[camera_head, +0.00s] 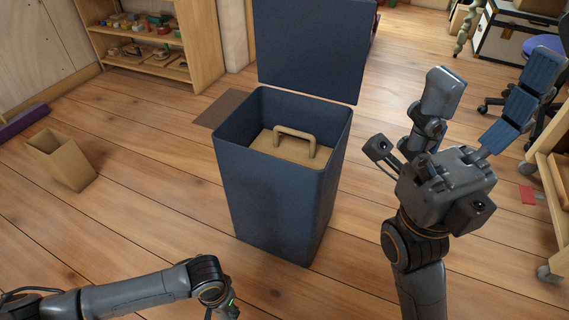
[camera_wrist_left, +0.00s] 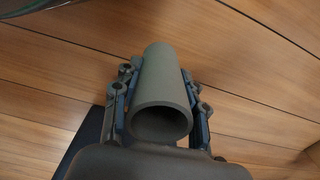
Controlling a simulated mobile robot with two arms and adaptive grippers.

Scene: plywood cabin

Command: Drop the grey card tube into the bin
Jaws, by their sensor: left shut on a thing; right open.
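The grey card tube (camera_wrist_left: 162,82) is a hollow cylinder, its open end facing the camera in the left wrist view. My left gripper (camera_wrist_left: 160,105) is shut on it, one finger on each side. In the head view my left arm comes in low at the left; its gripper is mostly cut off by the bottom edge and the tube is not seen. The dark blue bin (camera_head: 270,205) stands in the middle with its lid (camera_head: 312,48) raised. My right gripper (camera_head: 492,95) is open and empty, to the right of the bin.
A tan panel with a handle (camera_head: 296,136) sits inside the bin, below its rim. A tan open box (camera_head: 62,160) stands tilted on the floor at left. A shelf (camera_head: 150,45) is behind, a wheeled wooden unit (camera_head: 555,190) at right.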

